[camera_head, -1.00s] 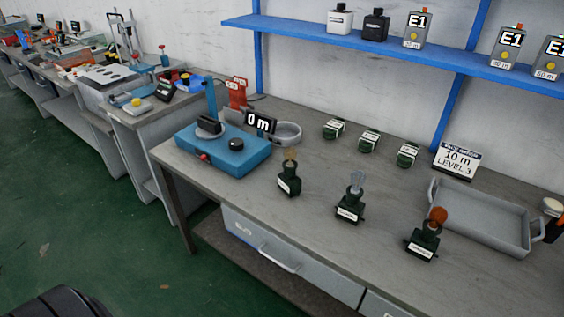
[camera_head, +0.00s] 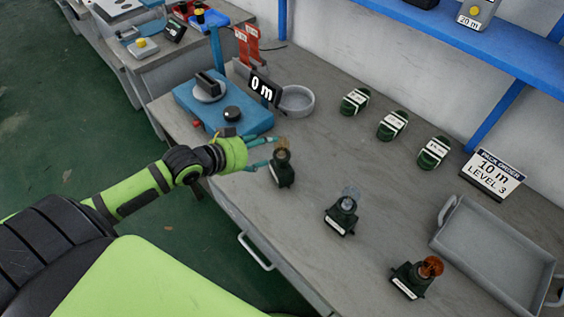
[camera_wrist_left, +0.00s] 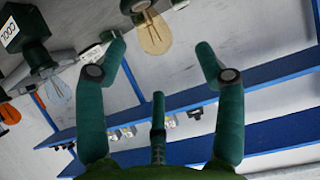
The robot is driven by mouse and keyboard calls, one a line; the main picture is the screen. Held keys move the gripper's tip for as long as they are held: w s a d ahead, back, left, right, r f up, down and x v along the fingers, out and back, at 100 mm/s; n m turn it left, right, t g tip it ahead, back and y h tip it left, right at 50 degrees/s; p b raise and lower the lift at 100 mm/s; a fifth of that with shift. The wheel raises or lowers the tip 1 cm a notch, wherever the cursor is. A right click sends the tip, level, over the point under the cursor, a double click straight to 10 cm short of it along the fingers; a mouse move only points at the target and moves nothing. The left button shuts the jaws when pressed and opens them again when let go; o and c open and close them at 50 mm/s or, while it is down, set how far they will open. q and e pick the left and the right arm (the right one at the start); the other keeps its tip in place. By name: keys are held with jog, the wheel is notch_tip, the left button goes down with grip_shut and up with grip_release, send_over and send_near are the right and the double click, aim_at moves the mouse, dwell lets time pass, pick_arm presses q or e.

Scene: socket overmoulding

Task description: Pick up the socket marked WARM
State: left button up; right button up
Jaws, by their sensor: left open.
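Three dark green sockets with bulbs stand in a row on the bench. The nearest to my left gripper (camera_head: 264,152) is a socket with an amber-tinted bulb (camera_head: 283,174); its label is not readable. The middle socket with a clear bulb (camera_head: 341,217) reads COOL in the left wrist view (camera_wrist_left: 25,38). The socket with an orange bulb (camera_head: 410,279) stands at the front right, label unreadable. No WARM marking is legible. My left gripper is open, its fingers pointing at the amber bulb (camera_wrist_left: 153,34), which shows beyond and between the fingertips. My right gripper is not in view.
A blue device with a 0 m display (camera_head: 225,106) stands behind the left gripper, beside a round grey dish (camera_head: 297,101). Several green blocks lie farther back. A grey tray (camera_head: 468,262) is at right, near a LEVEL 3 sign (camera_head: 492,174). A blue shelf (camera_head: 480,42) runs above.

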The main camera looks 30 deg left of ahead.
aim_at(277, 146)
pick_arm(q)
jog(key=shift+w+d+f+p, duration=0.3)
jog(key=shift+w, duration=0.25)
jog(key=x, duration=0.3)
jog(key=shift+w+d+f+p, duration=0.25)
jog(key=shift+f+p, duration=0.05)
jog(key=shift+p, duration=0.1)
jog(key=shift+w+d+f, duration=0.1)
jog(key=shift+w+f, duration=0.1)
jog(key=shift+w, duration=0.1)
jog(key=c, duration=1.3)
grip_shut()
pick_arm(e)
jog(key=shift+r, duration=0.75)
